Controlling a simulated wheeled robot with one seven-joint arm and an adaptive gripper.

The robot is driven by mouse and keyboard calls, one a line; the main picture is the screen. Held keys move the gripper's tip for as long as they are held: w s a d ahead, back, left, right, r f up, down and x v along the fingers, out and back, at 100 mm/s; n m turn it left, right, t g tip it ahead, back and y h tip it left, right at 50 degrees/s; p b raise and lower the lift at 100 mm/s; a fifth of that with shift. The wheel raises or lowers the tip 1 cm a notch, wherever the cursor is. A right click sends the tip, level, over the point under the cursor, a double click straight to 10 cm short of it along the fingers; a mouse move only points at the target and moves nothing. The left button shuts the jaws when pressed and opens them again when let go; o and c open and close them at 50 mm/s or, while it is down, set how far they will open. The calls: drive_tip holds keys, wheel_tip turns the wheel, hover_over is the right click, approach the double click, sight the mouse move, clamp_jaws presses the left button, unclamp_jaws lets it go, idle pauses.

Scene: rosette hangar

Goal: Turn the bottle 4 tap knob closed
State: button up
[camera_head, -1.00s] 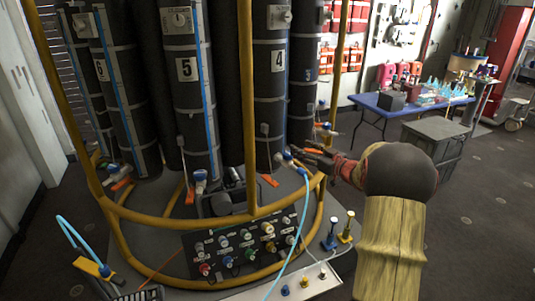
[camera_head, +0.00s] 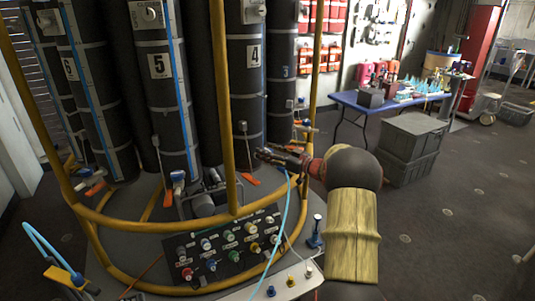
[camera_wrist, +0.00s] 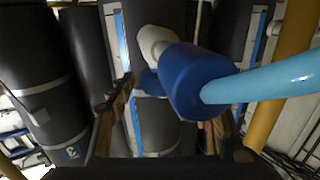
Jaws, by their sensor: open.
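Bottle 4 (camera_head: 243,85) is a tall dark cylinder with a white "4" label, standing upright in the rack. My gripper (camera_head: 262,154) is in front of its lower part, pointing left. In the wrist view, a blue fitting (camera_wrist: 190,82) with a white neck (camera_wrist: 157,40) and a light blue hose (camera_wrist: 265,84) is close to the camera. It shows between the spread fingers of my gripper (camera_wrist: 162,118), which look open. I cannot tell whether they touch it. In the head view my gripper largely hides this fitting; the hose (camera_head: 284,215) hangs below. I cannot make out the tap knob separately.
A yellow tubular rail (camera_head: 224,100) surrounds the rack close to my arm. A control panel (camera_head: 235,245) with coloured knobs is below. Bottle 5 (camera_head: 162,100) stands to the left.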

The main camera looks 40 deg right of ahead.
drive_tip(key=shift+c, duration=1.2)
drive_tip(key=c, duration=0.9)
drive_tip(key=shift+c, duration=0.2)
